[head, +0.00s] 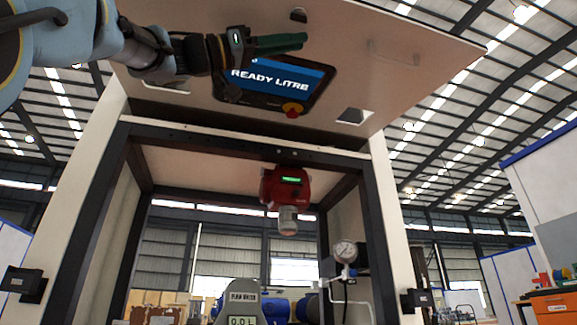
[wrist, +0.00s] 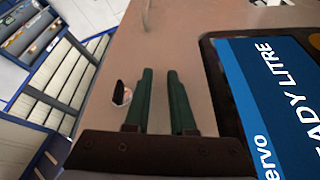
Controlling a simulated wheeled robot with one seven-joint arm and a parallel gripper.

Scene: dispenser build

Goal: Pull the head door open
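The head door (head: 340,75) is the wide pale panel at the top of the dispenser, seen from below. It carries a blue "READY LITRE" screen (head: 268,78) and a red and yellow button (head: 292,109). A dark gap shows under its lower edge; I cannot tell how far it stands open. A faint pale bar (head: 393,52), perhaps a handle, is on its right part. My gripper (head: 282,43) is in front of the panel, above the screen. In the wrist view its green fingers (wrist: 160,100) are a little apart with nothing between them, left of the screen (wrist: 275,95).
A small black fitting (head: 298,15) sits on the panel near my fingertips. Below is the dark open frame (head: 245,136) with a red device (head: 285,187), a pressure gauge (head: 345,251) and a grey flow meter (head: 243,300). An orange cabinet (head: 553,305) stands at lower right.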

